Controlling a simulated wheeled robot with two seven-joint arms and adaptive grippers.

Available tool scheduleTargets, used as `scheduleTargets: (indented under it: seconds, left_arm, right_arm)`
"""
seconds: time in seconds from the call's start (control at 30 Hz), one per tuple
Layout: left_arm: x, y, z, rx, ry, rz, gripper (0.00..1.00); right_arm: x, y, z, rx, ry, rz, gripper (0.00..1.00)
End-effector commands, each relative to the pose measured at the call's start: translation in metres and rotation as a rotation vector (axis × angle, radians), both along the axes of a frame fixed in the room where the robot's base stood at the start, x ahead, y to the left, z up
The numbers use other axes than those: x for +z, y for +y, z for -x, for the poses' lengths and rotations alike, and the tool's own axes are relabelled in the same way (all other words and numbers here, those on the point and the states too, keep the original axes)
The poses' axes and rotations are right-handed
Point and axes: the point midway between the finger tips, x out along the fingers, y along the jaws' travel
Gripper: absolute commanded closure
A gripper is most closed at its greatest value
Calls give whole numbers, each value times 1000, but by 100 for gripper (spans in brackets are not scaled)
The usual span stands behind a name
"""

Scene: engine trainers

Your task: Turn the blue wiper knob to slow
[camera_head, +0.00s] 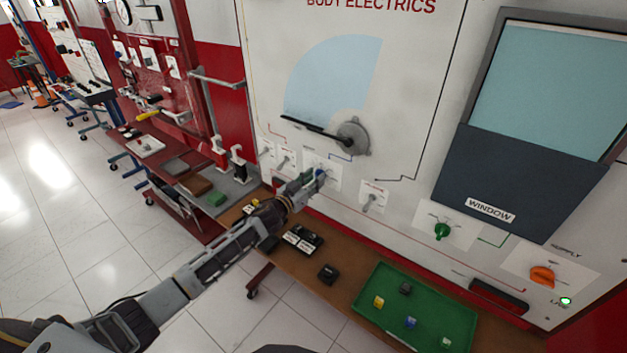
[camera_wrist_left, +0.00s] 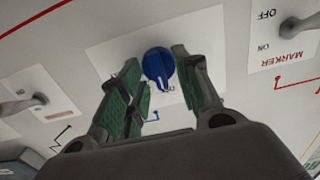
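The blue wiper knob (camera_wrist_left: 157,66) sits on a white label plate (camera_wrist_left: 104,54) on the panel; in the wrist view its pointer aims down. My left gripper (camera_wrist_left: 160,82) is open, its green-padded fingers on either side of the knob. The right finger is very near the knob; I cannot tell if it touches. In the head view my left gripper (camera_head: 318,178) reaches the panel below the wiper arm (camera_head: 318,130) and mostly hides the knob. Most label text is hidden. My right gripper is not in view.
Grey toggle switches flank the knob, one on the marker plate (camera_wrist_left: 292,29) and one on the other side (camera_wrist_left: 36,101). A green knob (camera_head: 441,231) and an orange knob (camera_head: 542,277) sit further right. A shelf below holds a green tray (camera_head: 458,315) and small blocks.

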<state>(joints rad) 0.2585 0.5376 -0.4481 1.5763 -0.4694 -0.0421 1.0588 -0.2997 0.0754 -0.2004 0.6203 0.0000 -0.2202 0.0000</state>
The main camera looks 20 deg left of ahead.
Motion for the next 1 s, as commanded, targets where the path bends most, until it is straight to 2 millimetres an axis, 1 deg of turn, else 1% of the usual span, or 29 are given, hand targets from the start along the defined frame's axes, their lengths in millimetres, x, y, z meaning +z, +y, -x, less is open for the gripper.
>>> scheduleTargets:
  seconds: [0.33,0.37,0.6,1.0]
  left_arm:
    - [0,-1,-1,-1,0,1,67]
    - [0,-1,-1,-1,0,1,70]
    - [0,-1,-1,-1,0,1,100]
    - [0,-1,-1,0,-6,-16,100]
  right_arm:
    - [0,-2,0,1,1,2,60]
    - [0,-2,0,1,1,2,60]
    - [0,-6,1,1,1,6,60]
    - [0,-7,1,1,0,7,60]
